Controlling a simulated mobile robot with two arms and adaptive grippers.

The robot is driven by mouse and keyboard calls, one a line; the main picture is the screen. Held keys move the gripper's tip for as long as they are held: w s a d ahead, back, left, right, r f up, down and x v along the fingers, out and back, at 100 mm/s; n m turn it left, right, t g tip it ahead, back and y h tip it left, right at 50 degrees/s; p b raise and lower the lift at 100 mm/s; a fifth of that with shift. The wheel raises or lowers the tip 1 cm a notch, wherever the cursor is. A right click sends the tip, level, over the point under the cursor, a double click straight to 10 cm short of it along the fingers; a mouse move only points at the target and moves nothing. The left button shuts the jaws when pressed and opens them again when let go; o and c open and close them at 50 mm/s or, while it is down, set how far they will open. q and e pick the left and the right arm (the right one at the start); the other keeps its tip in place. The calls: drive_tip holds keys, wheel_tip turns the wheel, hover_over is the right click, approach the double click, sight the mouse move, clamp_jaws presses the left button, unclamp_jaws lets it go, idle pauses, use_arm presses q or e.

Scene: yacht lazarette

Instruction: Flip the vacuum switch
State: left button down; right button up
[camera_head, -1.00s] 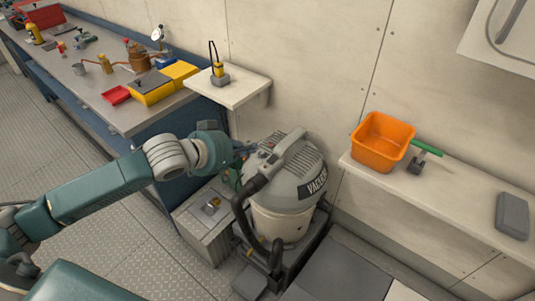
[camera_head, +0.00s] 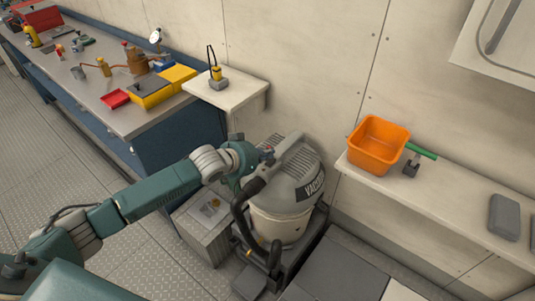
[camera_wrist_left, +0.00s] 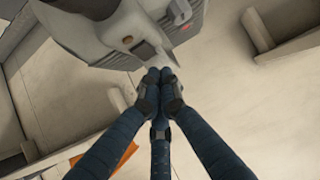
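The vacuum (camera_head: 295,178) is a grey-lidded canister with a cream drum, a dark hose and a "VACUUM" label, standing upright on the floor. My left gripper (camera_head: 262,157) reaches the left side of its lid, and the arm partly covers that side. In the left wrist view, the fingers (camera_wrist_left: 160,75) are shut together with nothing between them. Their tips are at the edge of the vacuum's grey lid (camera_wrist_left: 85,30), near a small dark rectangular part (camera_wrist_left: 144,51) that may be the switch. I cannot tell whether they touch it or its position. My right gripper is not in view.
A workbench (camera_head: 120,120) with tools and yellow boxes runs along the left. A right shelf (camera_head: 440,205) carries an orange bin (camera_head: 376,145). A low grey box (camera_head: 205,228) stands left of the vacuum.

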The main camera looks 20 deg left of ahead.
use_arm(q)
drive_tip(key=shift+w+f, duration=0.15)
drive_tip(key=shift+f, duration=0.45)
drive_tip(key=shift+r+p, duration=0.1)
drive_tip(key=shift+p, duration=0.25)
drive_tip(key=shift+w+g+p, duration=0.3)
drive_tip(key=shift+g+p, duration=0.3)
drive_tip(key=shift+p, duration=0.4)
drive_tip(key=shift+f+b, duration=0.3)
drive_tip(key=shift+f, duration=0.15)
